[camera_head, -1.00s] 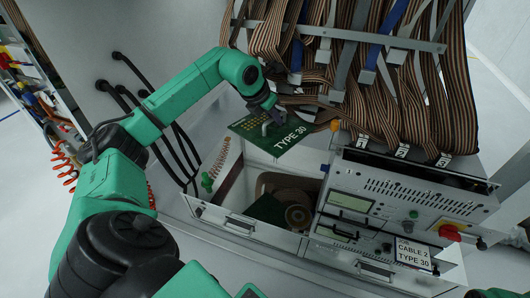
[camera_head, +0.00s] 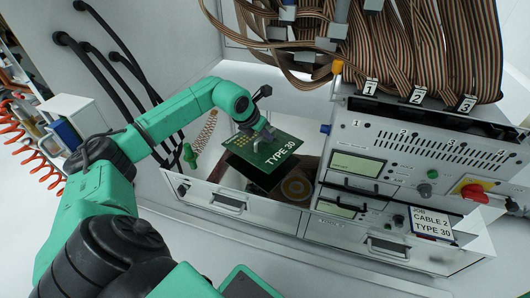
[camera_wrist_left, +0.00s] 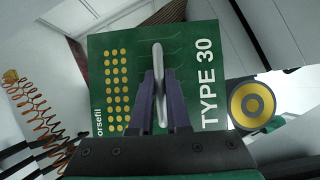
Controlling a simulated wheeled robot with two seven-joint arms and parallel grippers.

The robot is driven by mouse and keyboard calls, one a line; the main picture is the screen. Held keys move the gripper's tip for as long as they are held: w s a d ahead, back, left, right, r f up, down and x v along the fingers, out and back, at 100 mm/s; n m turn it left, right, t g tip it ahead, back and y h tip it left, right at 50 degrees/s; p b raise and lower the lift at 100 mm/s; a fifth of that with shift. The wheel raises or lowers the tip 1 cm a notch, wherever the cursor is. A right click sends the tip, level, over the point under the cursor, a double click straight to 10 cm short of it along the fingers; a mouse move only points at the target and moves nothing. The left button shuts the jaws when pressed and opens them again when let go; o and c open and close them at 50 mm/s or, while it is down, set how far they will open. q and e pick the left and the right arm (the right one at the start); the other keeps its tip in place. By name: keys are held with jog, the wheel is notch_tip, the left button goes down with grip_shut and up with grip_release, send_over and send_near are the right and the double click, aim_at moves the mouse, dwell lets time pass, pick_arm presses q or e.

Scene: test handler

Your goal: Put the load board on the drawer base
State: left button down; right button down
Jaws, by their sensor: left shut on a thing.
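The load board (camera_head: 285,152) is a green square plate marked TYPE 30, with gold dots. It hangs tilted over the open drawer (camera_head: 253,212) in the head view. My left gripper (camera_head: 262,137) is shut on the board's upright metal handle. In the left wrist view the board (camera_wrist_left: 207,75) lies just ahead of the fingers (camera_wrist_left: 160,112), with the handle between them. The board hides part of the drawer's inside, so I cannot tell whether it touches anything there. A dark surface shows just under its left edge. My right gripper is not in view.
A round disc with a yellow ring (camera_head: 297,188) lies in the drawer at the board's right. A coiled cord with a green end (camera_head: 190,157) is at its left. The instrument panel (camera_head: 400,165) stands to the right; ribbon cables (camera_head: 420,45) hang above.

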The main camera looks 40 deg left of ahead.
aim_at(265, 144)
pick_arm(q)
notch_tip(265, 144, down, 4)
jog(key=shift+r+b, duration=0.15)
jog(key=shift+b, duration=0.85)
jog(key=shift+f, duration=0.3)
jog(key=shift+r, duration=0.2)
jog(key=c, duration=0.9)
grip_release()
